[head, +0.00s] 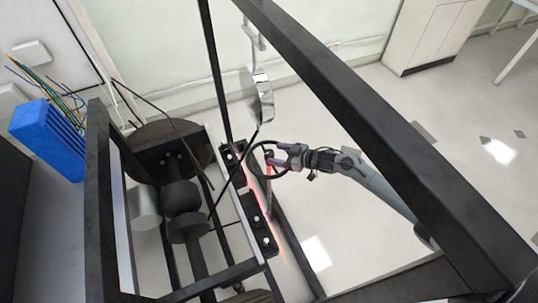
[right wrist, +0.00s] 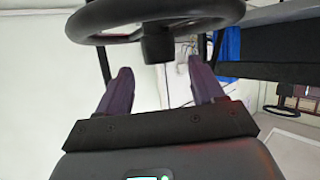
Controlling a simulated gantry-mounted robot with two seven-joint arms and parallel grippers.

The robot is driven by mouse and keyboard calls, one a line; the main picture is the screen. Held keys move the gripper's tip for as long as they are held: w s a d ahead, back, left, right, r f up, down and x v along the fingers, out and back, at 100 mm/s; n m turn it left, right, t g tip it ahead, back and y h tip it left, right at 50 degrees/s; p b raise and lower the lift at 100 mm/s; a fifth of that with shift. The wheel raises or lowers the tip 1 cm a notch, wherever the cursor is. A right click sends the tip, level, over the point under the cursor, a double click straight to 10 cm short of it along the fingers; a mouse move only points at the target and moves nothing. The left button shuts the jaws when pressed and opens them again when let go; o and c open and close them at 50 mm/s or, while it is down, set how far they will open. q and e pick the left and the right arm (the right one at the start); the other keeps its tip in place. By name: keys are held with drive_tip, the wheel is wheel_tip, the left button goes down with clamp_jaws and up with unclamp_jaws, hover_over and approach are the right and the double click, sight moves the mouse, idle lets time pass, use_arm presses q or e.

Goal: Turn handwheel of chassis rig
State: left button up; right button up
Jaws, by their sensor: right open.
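The handwheel is a thin black ring (head: 249,160) with a dark hub, standing beside the chassis rig near the middle of the head view. In the right wrist view its rim (right wrist: 105,37) spans the top, and the hub hangs below it. My right gripper (head: 276,155) is at the right side of the wheel, its fingers pointing left and overlapping the rim. In the right wrist view its two purple fingers (right wrist: 163,82) are spread, with nothing held between them. Whether a finger touches the rim I cannot tell. My left gripper is out of view.
The dark chassis frame (head: 98,200) with rollers (head: 182,198) fills the left. A thick black beam (head: 370,110) crosses diagonally above my right arm. A blue box (head: 47,138) with wires is at far left. A white cabinet (head: 432,35) stands at back right; pale floor is open before it.

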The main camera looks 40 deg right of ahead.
sight(269, 153)
drive_tip(key=shift+b+x, duration=0.7)
drive_tip(key=shift+x, duration=1.6)
drive_tip(key=shift+c, duration=0.2)
clamp_jaws()
